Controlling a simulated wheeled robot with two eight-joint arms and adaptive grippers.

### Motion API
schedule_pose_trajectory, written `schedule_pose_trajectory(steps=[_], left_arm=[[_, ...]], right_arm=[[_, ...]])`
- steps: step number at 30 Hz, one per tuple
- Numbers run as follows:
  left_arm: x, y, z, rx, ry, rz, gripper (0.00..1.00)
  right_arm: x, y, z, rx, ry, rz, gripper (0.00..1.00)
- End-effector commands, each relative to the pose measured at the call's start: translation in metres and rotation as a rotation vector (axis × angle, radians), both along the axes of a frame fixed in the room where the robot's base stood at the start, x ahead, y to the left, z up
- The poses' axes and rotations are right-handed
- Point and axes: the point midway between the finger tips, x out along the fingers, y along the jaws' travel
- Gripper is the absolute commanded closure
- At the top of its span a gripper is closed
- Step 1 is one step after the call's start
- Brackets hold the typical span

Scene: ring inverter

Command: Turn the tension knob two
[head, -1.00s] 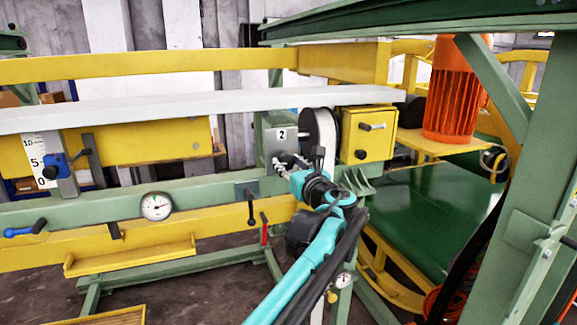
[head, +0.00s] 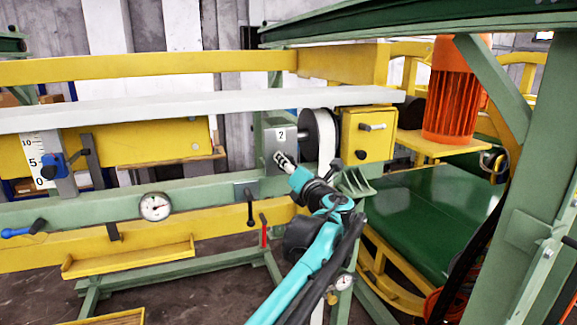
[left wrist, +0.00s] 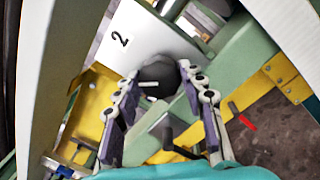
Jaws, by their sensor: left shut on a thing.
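The grey block marked 2 (head: 280,137) stands below the long white beam, next to the white wheel. Tension knob two (left wrist: 157,74) is a dark round knob on that block's face in the left wrist view. My left gripper (left wrist: 160,78) is shut on it, with one finger on each side of the knob. In the head view my left gripper (head: 283,159) reaches up to the block from below and hides the knob. My right gripper is not in view.
A yellow box with a handle (head: 368,134) and a white wheel (head: 319,135) stand right of the block. A round dial (head: 155,206), a black lever (head: 250,207) and a red-handled lever (head: 264,232) are on the lower rails. The white beam (head: 180,109) runs just above.

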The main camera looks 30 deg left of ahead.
Motion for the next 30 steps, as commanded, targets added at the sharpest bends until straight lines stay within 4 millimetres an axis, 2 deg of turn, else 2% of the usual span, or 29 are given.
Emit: schedule_pose_trajectory(steps=[19, 20, 22, 30], left_arm=[[-0.0005, 0.0, -0.0023, 0.028, 0.039, 0.001, 0.88], [-0.0005, 0.0, -0.0023, 0.028, 0.039, 0.001, 0.57], [-0.0004, 0.0001, -0.0022, 0.029, 0.038, 0.001, 0.39], [-0.0003, -0.0001, -0.001, 0.031, 0.039, 0.001, 0.39]], right_arm=[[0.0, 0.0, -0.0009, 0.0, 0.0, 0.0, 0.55], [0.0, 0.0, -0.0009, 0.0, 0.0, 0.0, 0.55], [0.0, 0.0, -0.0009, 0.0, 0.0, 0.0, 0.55], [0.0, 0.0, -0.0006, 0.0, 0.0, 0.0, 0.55]])
